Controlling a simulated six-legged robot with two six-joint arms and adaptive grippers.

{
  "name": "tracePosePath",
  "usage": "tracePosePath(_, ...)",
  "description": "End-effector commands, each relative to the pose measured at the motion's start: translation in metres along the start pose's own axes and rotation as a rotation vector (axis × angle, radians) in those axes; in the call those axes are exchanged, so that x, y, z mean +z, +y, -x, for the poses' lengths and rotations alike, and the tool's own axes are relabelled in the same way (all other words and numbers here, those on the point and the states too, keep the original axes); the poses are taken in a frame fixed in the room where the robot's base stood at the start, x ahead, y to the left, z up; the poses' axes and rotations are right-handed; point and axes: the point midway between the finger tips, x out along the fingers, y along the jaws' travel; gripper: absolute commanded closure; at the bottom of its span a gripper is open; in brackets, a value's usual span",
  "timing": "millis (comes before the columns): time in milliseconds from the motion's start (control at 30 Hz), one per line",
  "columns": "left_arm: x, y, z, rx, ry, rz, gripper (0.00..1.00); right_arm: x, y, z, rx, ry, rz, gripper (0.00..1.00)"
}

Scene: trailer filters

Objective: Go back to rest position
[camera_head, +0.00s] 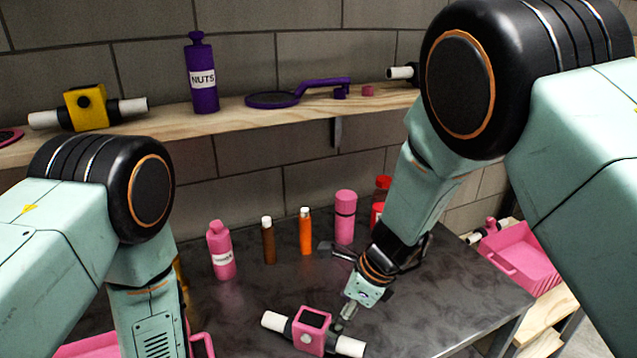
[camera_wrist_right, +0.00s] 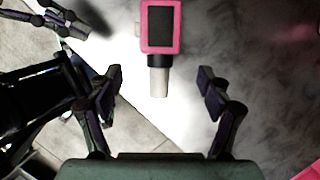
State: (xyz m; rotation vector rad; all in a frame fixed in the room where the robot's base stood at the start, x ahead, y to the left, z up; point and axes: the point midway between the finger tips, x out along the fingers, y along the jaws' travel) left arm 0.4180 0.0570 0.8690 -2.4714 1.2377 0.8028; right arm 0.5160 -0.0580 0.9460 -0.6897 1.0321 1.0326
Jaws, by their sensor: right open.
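My right gripper (camera_head: 345,312) is low over the dark table (camera_head: 440,300), close to a pink filter housing with white pipe ends (camera_head: 309,333). The pink filter housing (camera_wrist_right: 160,25) lies ahead of the fingers there, with one pale pipe end pointing back towards the gap. My left arm comes in at the left in the head view, but its gripper is out of the frame.
A pink bottle (camera_head: 221,250), a brown tube (camera_head: 268,242), an orange tube (camera_head: 305,233) and a pink cylinder (camera_head: 345,218) stand on the table. A wooden shelf (camera_head: 240,125) above holds a purple bottle (camera_head: 201,78) and a yellow filter (camera_head: 87,107). A pink crate (camera_head: 525,258) is at the right.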

Motion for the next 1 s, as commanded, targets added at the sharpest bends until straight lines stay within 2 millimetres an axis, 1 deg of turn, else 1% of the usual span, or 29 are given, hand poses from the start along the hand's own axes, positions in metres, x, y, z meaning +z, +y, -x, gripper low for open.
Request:
tracePosePath(133,0.0,0.0,0.0,0.0,0.0,0.0,1.0,-0.001,0.0,-0.005,0.001,0.001,0.0,0.21)
tracePosePath(233,0.0,0.0,0.0,0.0,0.0,0.0,1.0,-0.001,0.0,-0.015,0.001,0.002,0.001,0.21)
tracePosePath(800,0.0,0.0,0.0,0.0,0.0,0.0,1.0,-0.001,0.001,-0.109,0.003,0.001,0.001,0.21)
tracePosePath(933,0.0,0.0,0.0,0.0,0.0,0.0,1.0,0.0,0.0,-0.123,0.0,0.0,0.0,0.21)
tracePosePath(1000,-0.005,-0.005,-0.007,0.001,0.001,-0.003,1.0,0.0,0.0,-0.121,-0.001,0.001,0.0,0.21)
